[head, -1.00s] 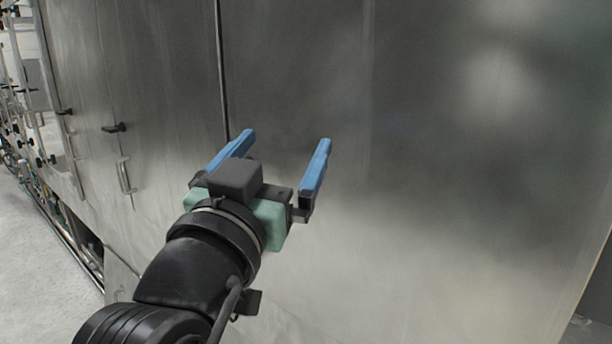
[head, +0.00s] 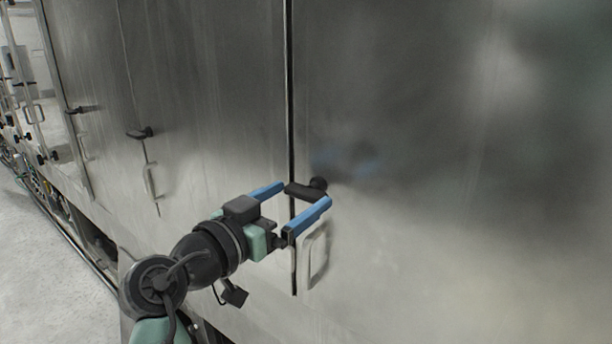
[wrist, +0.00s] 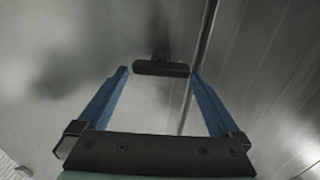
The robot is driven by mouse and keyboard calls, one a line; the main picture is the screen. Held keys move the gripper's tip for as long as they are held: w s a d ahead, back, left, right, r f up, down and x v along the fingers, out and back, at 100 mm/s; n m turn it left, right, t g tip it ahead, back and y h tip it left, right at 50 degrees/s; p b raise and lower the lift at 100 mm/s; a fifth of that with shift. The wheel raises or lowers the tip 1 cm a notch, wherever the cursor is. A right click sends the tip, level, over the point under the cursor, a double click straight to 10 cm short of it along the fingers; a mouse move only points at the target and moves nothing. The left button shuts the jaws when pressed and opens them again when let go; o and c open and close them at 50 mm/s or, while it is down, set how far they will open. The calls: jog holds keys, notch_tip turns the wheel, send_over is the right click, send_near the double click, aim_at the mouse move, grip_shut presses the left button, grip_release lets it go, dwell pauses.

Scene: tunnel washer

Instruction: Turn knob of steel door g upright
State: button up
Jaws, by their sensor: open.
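A black knob (head: 305,188) with a bar-shaped handle sits on the steel door (head: 420,120), beside the dark vertical seam. Its bar lies about level, reaching left across the seam. My gripper (head: 296,195) is open, with its blue fingers pointing at the knob. In the wrist view the knob (wrist: 161,67) shows at the fingertips, its bar spanning most of the gap between them. The fingers look apart from the bar, though exact contact is hard to tell. No label is readable on the door.
A pale pull handle (head: 315,254) is on the door just below the knob. Further left are another black knob (head: 140,133) and another pull handle (head: 151,182) on neighbouring panels. Grey floor (head: 45,250) is free at lower left.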

aim_at(300, 194)
jog(key=shift+p+x, duration=0.55)
jog(key=shift+x, duration=1.15)
jog(key=shift+a, duration=0.1)
jog(key=c, duration=1.1)
jog(key=shift+o, duration=0.2)
